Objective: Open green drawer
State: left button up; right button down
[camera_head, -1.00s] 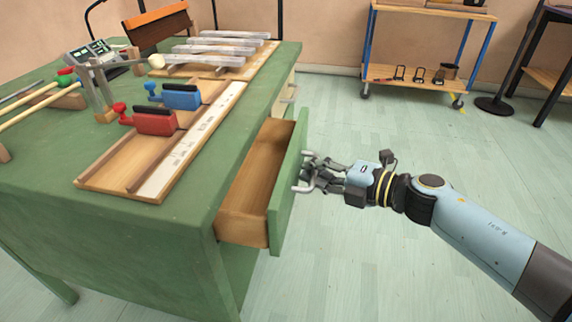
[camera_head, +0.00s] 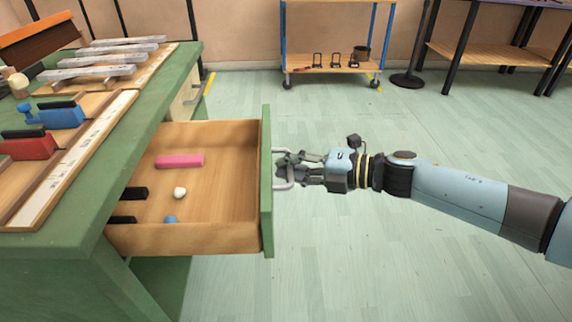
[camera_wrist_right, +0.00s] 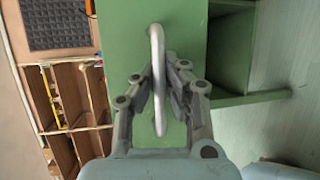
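The green drawer (camera_head: 266,222) stands well out of the green table (camera_head: 75,262), its wooden inside showing. In it lie a pink block (camera_head: 180,161), a small white ball (camera_head: 180,193), a blue piece (camera_head: 171,219) and two black pieces at the left. My right gripper (camera_head: 283,170) is at the grey handle (camera_head: 291,168) on the drawer front. In the right wrist view the handle (camera_wrist_right: 156,60) passes between the two fingers (camera_wrist_right: 158,92), which look closed in around it; whether both press on it is hard to see. My left gripper is not in view.
On the tabletop are a red clamp-like block (camera_head: 28,148), a blue one (camera_head: 52,115) and several grey bars (camera_head: 100,57). A wooden shelf cart (camera_head: 330,63) stands by the back wall. The floor right of the drawer is clear.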

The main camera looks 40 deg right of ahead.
jog(key=shift+w+r, duration=0.1)
jog(key=c, duration=1.4)
grip_release()
jog(key=shift+v, duration=6.05)
